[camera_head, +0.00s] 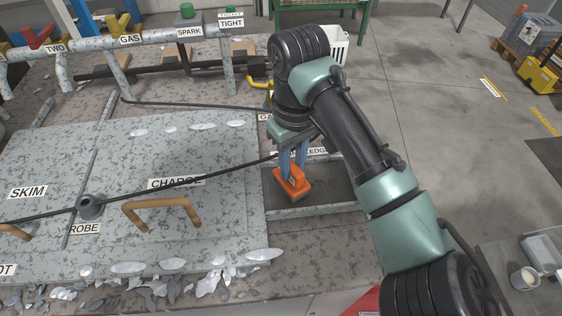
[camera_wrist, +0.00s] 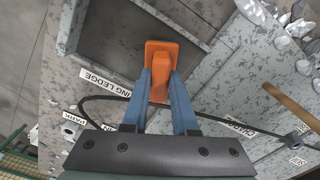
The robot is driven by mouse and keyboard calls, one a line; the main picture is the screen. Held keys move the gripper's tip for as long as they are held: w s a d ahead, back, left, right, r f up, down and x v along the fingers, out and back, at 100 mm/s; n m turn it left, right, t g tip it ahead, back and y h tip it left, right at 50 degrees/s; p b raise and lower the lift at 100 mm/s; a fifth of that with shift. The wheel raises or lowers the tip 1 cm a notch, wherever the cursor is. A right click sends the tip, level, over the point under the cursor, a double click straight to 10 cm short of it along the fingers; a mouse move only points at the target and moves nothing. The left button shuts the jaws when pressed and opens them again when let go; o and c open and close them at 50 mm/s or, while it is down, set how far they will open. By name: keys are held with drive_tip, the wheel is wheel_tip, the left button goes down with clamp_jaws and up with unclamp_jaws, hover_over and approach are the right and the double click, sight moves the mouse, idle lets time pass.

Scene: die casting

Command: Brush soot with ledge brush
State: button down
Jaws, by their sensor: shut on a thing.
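My gripper (camera_head: 292,166) is shut on an orange block-shaped brush (camera_head: 291,185), with its two blue fingers pointing down. The wrist view shows the brush (camera_wrist: 160,58) between the blue fingertips (camera_wrist: 160,80). The brush is over a dark, shallow recessed ledge (camera_head: 328,187) with a pale rim, right of the grey lid marked CHARGE. In the wrist view the ledge (camera_wrist: 113,43) has a label (camera_wrist: 104,82) ending in "ING LEDGE" along its edge. I cannot tell whether the bristles touch the ledge, or pick out soot from its dark surface.
A long dark rod (camera_head: 150,190) crosses the lid (camera_head: 220,215) through a grey collar (camera_head: 91,207). A tan handle (camera_head: 160,204) arches above the lid. Pale metal flakes (camera_head: 212,283) line the front edge. A white basket (camera_head: 339,46) stands behind my arm. Open floor (camera_head: 440,110) lies at right.

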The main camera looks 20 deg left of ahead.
drive_tip(key=shift+w+d+f, duration=0.1)
drive_tip(key=shift+w+d, duration=0.45)
drive_tip(key=shift+d, duration=0.85)
drive_tip(key=shift+w+d+r, duration=0.1)
drive_tip(key=shift+w+d, duration=0.5)
drive_tip(key=shift+d, duration=0.85)
drive_tip(key=shift+w+d+f, duration=0.1)
drive_tip(key=shift+w+d, duration=0.45)
drive_tip(key=shift+d, duration=0.85)
drive_tip(key=shift+p, duration=0.4)
drive_tip(key=shift+r, duration=0.2)
drive_tip(key=shift+a+p, duration=0.15)
drive_tip(key=shift+p, duration=0.2)
